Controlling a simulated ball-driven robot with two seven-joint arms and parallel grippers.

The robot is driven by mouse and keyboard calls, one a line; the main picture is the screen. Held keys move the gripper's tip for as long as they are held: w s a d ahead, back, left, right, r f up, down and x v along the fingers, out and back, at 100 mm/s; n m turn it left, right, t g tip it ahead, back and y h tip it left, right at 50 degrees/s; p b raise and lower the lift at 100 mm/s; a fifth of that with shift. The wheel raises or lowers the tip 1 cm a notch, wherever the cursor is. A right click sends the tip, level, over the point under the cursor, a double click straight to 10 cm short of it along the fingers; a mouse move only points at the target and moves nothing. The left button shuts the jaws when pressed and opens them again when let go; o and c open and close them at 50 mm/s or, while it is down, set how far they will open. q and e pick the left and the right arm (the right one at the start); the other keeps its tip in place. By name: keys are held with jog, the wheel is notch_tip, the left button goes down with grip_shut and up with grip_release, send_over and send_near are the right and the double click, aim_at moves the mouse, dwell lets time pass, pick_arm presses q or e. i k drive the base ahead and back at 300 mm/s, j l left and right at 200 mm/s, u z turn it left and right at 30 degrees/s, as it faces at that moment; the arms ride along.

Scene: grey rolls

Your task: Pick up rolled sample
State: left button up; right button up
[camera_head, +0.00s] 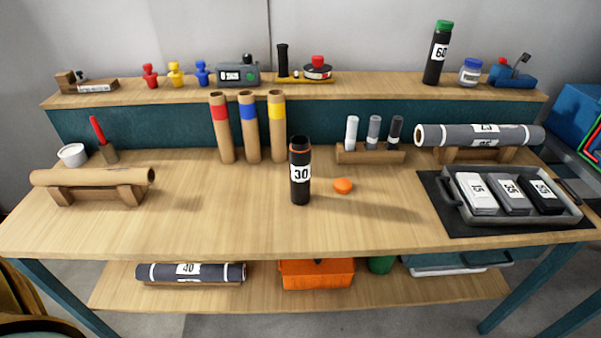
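A grey roll (470,135) with a white label lies on a wooden cradle at the back right of the table. A second dark grey roll (190,272) labelled 40 lies on the lower shelf at the left. A plain brown roll (92,177) lies on a wooden cradle at the left of the table. Which of these is the rolled sample, I cannot tell. A black tube (300,178) labelled 30 stands upright and uncapped in the middle. An orange cap (343,186) lies to its right. Neither of my grippers shows in this view.
Three cardboard tubes (250,130) with red, blue and yellow bands stand at the back. A grey tray (515,195) with labelled blocks sits at the right. An orange box (316,273) is on the lower shelf (400,295). The table's (200,220) front middle is clear.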

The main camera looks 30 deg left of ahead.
aim_at(352, 121)
jog(key=i+u, duration=0.2)
jog(key=u, duration=0.15)
jog(key=i+u, duration=0.2)
jog(key=u, duration=0.15)
jog(key=i+u, duration=0.2)
jog(key=u, duration=0.15)
